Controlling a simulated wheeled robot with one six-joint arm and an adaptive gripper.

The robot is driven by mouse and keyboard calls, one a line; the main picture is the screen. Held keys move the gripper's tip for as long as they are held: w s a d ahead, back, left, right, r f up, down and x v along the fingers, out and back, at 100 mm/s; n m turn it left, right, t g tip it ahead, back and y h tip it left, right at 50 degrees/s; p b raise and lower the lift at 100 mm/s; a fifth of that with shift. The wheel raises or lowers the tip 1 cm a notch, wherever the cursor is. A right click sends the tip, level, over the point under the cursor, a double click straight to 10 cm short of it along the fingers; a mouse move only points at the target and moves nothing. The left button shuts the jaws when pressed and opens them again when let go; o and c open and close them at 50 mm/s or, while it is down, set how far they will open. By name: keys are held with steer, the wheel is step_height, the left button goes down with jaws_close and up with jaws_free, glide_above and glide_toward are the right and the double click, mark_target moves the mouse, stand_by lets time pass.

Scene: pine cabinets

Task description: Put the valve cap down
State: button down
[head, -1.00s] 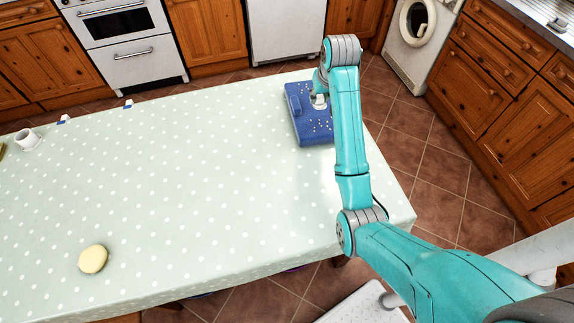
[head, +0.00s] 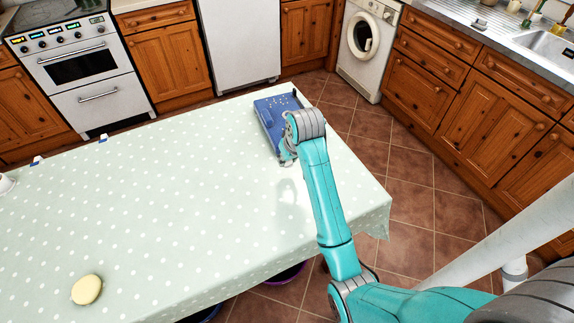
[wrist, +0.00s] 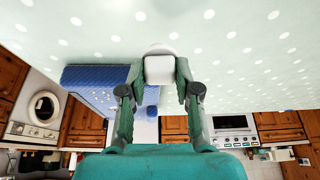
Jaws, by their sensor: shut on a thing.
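My gripper (wrist: 158,85) is shut on a white, block-like piece with a rounded end, which I take to be the valve cap (wrist: 158,68). In the wrist view the piece sits between both fingertips, with the pale green tablecloth beyond it. In the head view my gripper (head: 288,155) is low over the table, at the near side of the blue box. The wrist link hides most of the gripper there, and I cannot make out the cap. Whether the cap touches the cloth I cannot tell.
The blue box (head: 268,112) with small dots on top lies near the table's far right corner; it also shows in the wrist view (wrist: 85,76). A pale yellow round thing (head: 87,290) lies at the near left. The spotted tablecloth (head: 170,200) between is clear.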

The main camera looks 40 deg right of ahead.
mark_target(289, 165)
steer(key=shift+f, duration=2.05)
steer(key=shift+f, duration=0.1)
steer(key=c, duration=0.8)
jaws_free()
